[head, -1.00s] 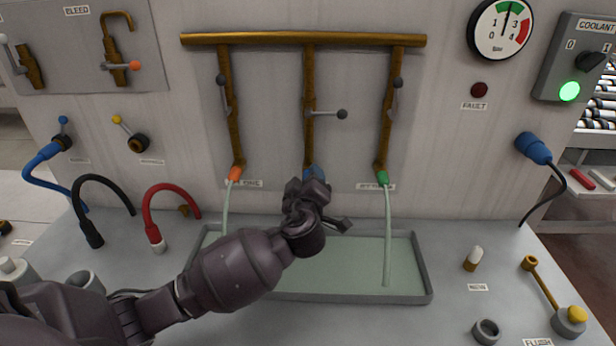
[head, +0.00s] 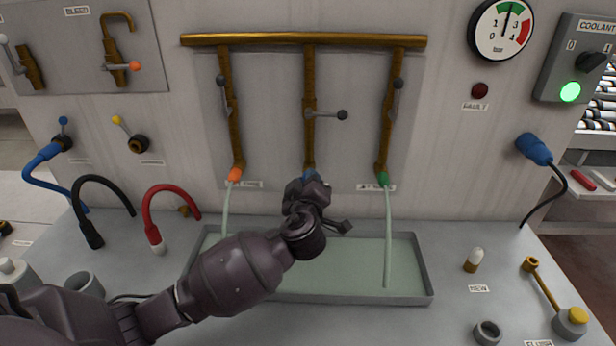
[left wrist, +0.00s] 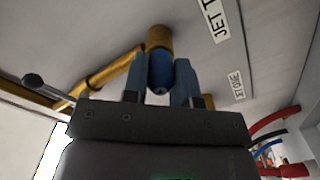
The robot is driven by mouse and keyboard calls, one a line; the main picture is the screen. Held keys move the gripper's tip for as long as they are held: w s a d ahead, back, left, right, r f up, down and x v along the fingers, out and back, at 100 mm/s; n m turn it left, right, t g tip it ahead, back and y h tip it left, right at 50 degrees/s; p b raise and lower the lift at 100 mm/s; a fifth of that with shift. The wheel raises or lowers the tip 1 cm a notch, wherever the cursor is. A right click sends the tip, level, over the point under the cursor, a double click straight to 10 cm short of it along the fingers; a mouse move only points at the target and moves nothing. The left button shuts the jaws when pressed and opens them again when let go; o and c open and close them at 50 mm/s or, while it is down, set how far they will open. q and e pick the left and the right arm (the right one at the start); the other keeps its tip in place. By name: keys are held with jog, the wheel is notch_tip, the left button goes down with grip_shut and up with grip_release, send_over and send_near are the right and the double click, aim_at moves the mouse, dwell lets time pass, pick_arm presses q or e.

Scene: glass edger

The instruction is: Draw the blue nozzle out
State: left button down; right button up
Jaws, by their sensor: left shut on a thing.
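The blue nozzle (head: 309,173) sits at the lower end of the middle brass pipe (head: 309,140). In the head view only a little of it shows above my gripper. My left gripper (head: 307,188) is shut on it, with one finger on each side. In the left wrist view the blue nozzle (left wrist: 159,75) stands between the two blue-grey fingers, its upper end at the mouth of the brass pipe (left wrist: 158,38). I see no clear gap between nozzle and pipe. My right gripper is in neither view.
An orange nozzle (head: 235,174) and a green nozzle (head: 382,178) flank it, each pouring a jet into the shallow tray (head: 424,270). The middle valve lever (head: 341,115) points right. A NEW-labelled white-tipped nozzle (head: 472,260) stands at right. The coolant lamp (head: 570,92) glows green.

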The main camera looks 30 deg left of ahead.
pick_arm(q)
jog(key=shift+s+d, duration=0.2)
jog(key=shift+s, duration=0.15)
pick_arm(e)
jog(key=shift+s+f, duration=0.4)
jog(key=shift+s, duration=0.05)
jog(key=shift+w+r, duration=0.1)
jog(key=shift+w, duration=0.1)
pick_arm(q)
jog(key=v, duration=0.4)
dwell(0.5)
jog(key=shift+s, duration=0.1)
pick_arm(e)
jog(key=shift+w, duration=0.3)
